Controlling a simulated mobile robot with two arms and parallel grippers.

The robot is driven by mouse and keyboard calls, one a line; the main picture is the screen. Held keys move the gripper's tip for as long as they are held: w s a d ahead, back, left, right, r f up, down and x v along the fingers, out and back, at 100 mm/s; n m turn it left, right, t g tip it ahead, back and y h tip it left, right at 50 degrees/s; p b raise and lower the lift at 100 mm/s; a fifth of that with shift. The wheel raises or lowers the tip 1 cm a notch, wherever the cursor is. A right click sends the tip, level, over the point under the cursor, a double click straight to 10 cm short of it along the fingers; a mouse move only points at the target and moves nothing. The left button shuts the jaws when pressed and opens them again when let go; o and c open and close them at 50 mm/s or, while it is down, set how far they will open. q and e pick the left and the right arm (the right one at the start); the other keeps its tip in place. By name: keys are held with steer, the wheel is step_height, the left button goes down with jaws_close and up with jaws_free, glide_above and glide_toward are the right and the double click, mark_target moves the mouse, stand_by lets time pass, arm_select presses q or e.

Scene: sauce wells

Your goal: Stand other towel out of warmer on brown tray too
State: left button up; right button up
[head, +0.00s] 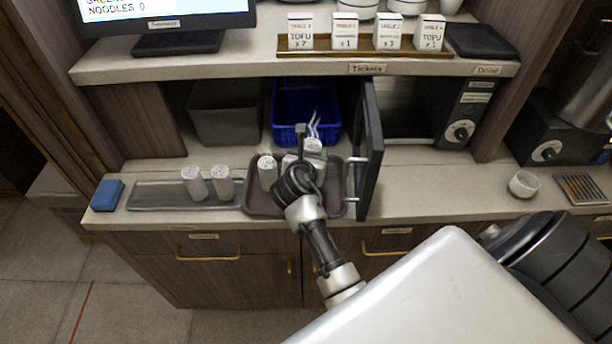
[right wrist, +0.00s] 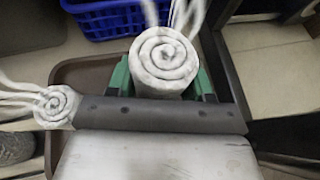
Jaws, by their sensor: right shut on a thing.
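My right gripper (head: 306,160) is shut on a white rolled towel (head: 313,146), over the right part of the brown tray (head: 256,207). In the right wrist view this towel (right wrist: 163,58) shows its spiral end between green finger pads, with steam rising. Whether its base touches the tray is hidden. Another rolled towel (head: 267,172) stands upright on the brown tray to the left; it also steams in the right wrist view (right wrist: 55,106). The warmer (head: 409,110) is at the right, its dark door (head: 369,150) swung open beside the tray. My left gripper is not in view.
A grey tray (head: 155,196) with two standing rolled towels (head: 194,182) lies to the left, with a blue block (head: 107,195) beyond it. A blue basket (head: 300,105) and grey bin (head: 225,115) stand behind. A white cup (head: 523,184) is at the right.

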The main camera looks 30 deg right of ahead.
step_height(320, 180, down, 2)
steer(key=shift+f, duration=0.15)
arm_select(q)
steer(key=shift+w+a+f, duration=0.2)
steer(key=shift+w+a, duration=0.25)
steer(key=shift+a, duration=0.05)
arm_select(e)
steer(key=shift+f, duration=1.9)
steer(key=shift+f, duration=0.1)
steer(key=o, duration=0.9)
steer(key=shift+f, duration=0.1)
